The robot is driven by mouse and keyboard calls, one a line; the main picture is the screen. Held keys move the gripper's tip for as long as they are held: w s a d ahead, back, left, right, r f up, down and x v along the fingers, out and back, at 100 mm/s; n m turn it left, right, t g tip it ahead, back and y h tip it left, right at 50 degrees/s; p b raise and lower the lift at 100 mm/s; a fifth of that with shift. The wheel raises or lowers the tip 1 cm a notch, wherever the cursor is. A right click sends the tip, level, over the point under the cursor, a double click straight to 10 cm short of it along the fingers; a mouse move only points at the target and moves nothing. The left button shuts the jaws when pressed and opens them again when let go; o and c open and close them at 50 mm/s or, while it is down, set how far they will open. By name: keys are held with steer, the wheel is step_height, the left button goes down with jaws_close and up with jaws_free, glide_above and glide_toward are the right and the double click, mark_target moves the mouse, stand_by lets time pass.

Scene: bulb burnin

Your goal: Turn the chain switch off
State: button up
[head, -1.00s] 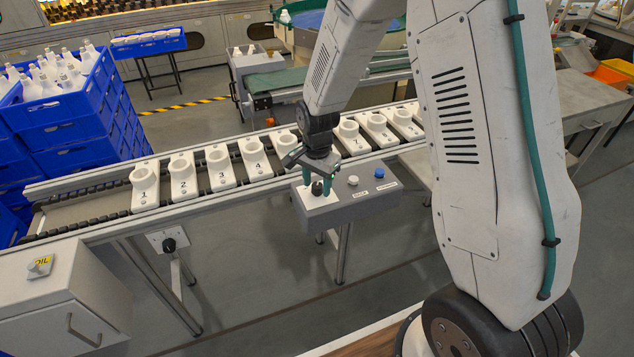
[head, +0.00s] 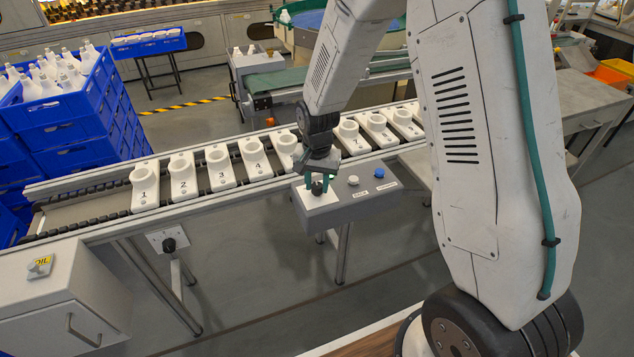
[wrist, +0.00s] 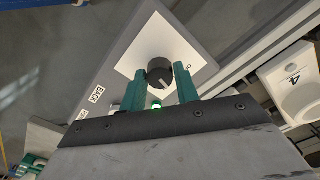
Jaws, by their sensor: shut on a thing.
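A black rotary knob (head: 317,188) sits on a white square plate (head: 325,198) at the left of a grey control box (head: 345,212) beside the conveyor. My gripper (head: 318,184) points down over the box, with its green fingers on either side of the knob. In the wrist view, the knob (wrist: 160,72) is between the fingertips of my gripper (wrist: 160,70), which is shut on it. A light pointer line on the knob points toward the lower right of that picture. Small lettering on the white plate is partly hidden by a finger.
The box also carries a pale button (head: 352,180), a blue button (head: 379,173) and labels, one reading BACK (wrist: 97,94). A green light (wrist: 156,104) shows between the fingers. Numbered white holders (head: 220,167) line the conveyor. Another black knob (head: 169,244) is below the conveyor.

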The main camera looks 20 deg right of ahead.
mark_target(317, 185)
steer(key=n, duration=0.4)
steer(key=shift+n, duration=2.6)
steer(key=o, duration=1)
steer(key=shift+c, duration=0.2)
step_height(317, 185, up, 8)
steer(key=shift+f, duration=0.1)
